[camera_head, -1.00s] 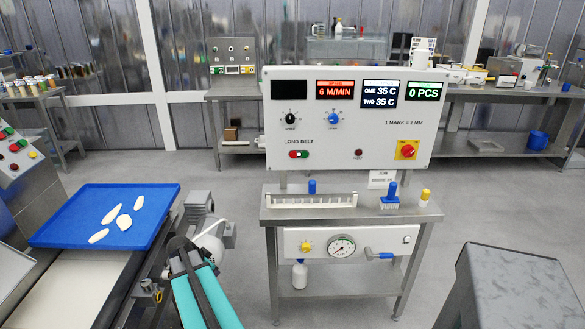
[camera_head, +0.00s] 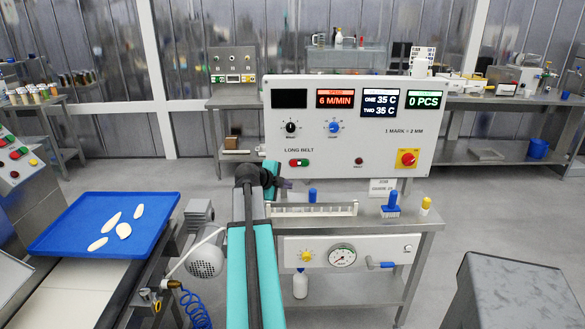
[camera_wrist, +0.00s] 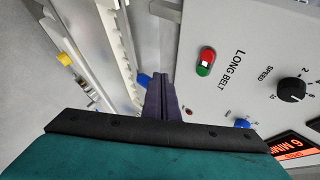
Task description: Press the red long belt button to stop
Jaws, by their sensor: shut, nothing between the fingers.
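The long belt switch (camera_head: 299,162) sits on the white control panel, under the label LONG BELT. Its red button (camera_wrist: 208,54) is at the top in the wrist view, with the green button (camera_wrist: 202,69) below it and a small white part between. My gripper (camera_head: 287,184) is just below the switch in the head view, in front of the panel's lower edge. In the wrist view my gripper (camera_wrist: 165,78) shows its dark fingers together and empty. The red button lies to the right of and above the fingertips, apart from them.
The white panel (camera_head: 400,130) also carries knobs, displays and a yellow-red switch (camera_head: 407,158). Below it, the steel bench (camera_head: 425,218) holds a white slotted rack (camera_head: 345,209), a blue-handled brush (camera_head: 391,203) and a yellow-capped bottle (camera_head: 425,206). A blue tray (camera_head: 70,240) with pasta pieces is left.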

